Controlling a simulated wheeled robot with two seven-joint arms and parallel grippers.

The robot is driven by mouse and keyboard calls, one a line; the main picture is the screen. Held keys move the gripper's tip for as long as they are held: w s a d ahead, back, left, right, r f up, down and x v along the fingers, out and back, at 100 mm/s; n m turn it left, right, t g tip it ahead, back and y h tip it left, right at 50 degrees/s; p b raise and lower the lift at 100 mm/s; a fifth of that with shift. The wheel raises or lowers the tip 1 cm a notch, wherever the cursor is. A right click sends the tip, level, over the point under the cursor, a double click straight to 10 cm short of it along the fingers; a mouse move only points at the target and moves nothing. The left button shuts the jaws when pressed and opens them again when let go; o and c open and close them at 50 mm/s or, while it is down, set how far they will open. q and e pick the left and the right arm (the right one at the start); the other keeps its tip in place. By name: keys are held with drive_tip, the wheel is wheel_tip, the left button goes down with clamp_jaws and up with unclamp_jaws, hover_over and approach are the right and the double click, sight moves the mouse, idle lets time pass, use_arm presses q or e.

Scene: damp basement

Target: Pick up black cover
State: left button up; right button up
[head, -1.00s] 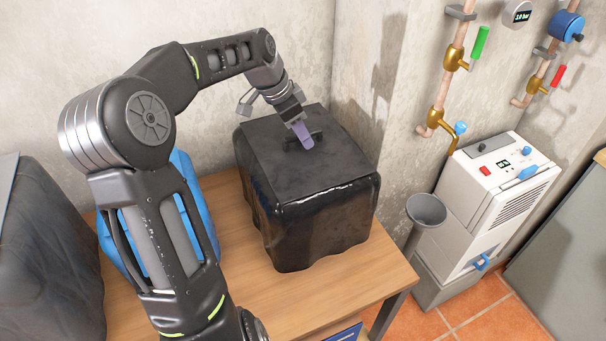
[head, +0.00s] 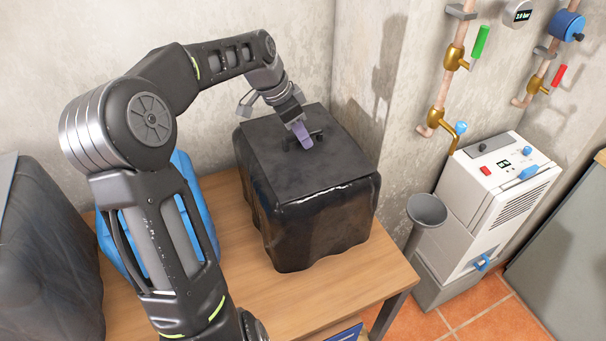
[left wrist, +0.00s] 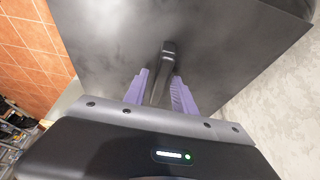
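The black cover (head: 312,215) is a draped, glossy box shape with a flat top, standing on the wooden table. A small dark handle (head: 303,140) is on its top; it also shows in the left wrist view (left wrist: 168,56). My left gripper (head: 304,142) reaches down to this handle. In the left wrist view its purple fingers (left wrist: 161,76) stand on either side of the handle, with a gap still showing near the tips, so it looks open. The cover's flat top (left wrist: 115,45) fills much of that view. My right gripper is not in view.
The wooden table (head: 345,285) has bare room in front of the cover. A blue object (head: 187,170) stands behind my left arm, and a dark covered shape (head: 45,260) is at the left. A grey funnel (head: 427,209) and white machine (head: 490,195) stand to the right.

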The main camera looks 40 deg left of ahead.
use_arm(q)
clamp_jaws()
idle(1.1)
